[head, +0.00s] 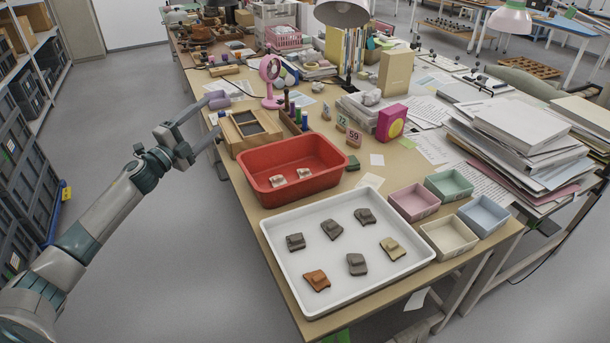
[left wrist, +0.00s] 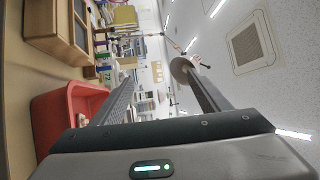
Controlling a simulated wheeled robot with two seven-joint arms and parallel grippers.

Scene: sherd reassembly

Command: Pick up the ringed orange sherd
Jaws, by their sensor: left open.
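The orange sherd (head: 316,280) lies in the near left part of the white tray (head: 410,268), with a raised piece on its top; I cannot make out a ring on it at this size. Several grey sherds, one of them at the tray's left (head: 296,242), and a tan sherd (head: 392,249) lie apart from it. My left gripper (head: 206,117) is open and empty, beyond the table's left edge and well away from the tray. Its two spread fingers also show in the left wrist view (left wrist: 160,95), with nothing between them. My right gripper is not in view.
A red bin (head: 262,185) with two pale pieces stands behind the tray. It also shows in the left wrist view (left wrist: 45,130). A wooden box (head: 232,142) stands behind it. Pink (head: 413,215), green, cream and blue boxes stand right of the tray. Paper stacks (head: 535,140) fill the far right.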

